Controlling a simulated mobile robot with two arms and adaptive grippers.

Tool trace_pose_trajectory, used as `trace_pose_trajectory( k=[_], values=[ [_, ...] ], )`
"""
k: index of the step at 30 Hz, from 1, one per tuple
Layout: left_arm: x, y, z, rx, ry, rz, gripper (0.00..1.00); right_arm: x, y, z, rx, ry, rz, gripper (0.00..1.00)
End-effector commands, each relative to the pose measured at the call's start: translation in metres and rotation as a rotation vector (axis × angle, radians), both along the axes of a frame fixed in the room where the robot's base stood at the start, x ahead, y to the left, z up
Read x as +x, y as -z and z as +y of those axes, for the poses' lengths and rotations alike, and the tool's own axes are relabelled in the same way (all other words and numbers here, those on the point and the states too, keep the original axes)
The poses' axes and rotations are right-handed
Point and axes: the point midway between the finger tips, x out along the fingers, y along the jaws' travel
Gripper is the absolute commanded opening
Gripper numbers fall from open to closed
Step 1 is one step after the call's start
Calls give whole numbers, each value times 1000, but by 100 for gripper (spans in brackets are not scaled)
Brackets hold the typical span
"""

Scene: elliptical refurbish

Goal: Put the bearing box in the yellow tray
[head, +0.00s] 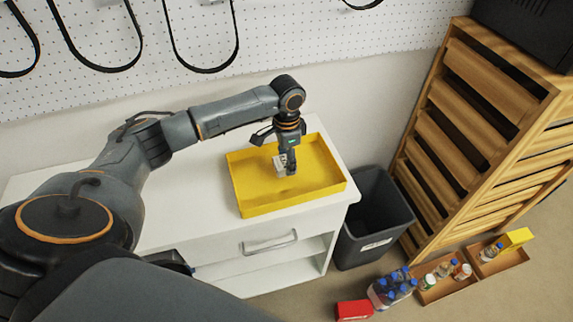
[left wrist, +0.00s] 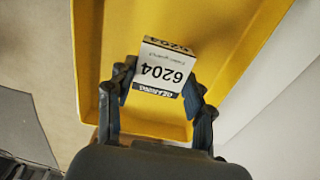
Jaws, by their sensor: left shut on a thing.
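The yellow tray (head: 245,190) sits on top of the white cabinet in the head view, and it also fills much of the left wrist view (left wrist: 225,50). The bearing box (left wrist: 165,68) is a small white box marked "6204" with a dark blue band. My left gripper (left wrist: 160,98) is shut on it, one finger on each side. In the head view the left gripper (head: 287,168) points down inside the tray's outline, with the box (head: 279,165) at its fingertips. I cannot tell whether the box touches the tray floor. My right gripper is not in view.
The white cabinet (head: 180,225) has free top space left of the tray. A dark bin (head: 372,225) stands to its right, beside a wooden slatted crate (head: 450,130). Bottles (head: 392,290), a red box (head: 353,310) and small trays (head: 445,287) lie on the floor.

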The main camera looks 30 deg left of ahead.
Motion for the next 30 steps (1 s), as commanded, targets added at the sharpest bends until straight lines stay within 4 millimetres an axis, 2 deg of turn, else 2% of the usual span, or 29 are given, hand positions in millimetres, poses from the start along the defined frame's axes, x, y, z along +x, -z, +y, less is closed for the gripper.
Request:
trace_pose_trajectory(
  k=[6,17,18,21,30],
  values=[
    [0,29,0,0,0,2,17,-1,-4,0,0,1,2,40],
    [0,33,0,0,-1,0,17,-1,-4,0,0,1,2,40],
    [0,34,0,1,-1,-1,56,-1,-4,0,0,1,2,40],
    [0,33,0,1,0,-1,75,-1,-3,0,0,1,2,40],
    [0,33,0,1,-1,-1,75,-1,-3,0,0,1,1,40]
  ],
)
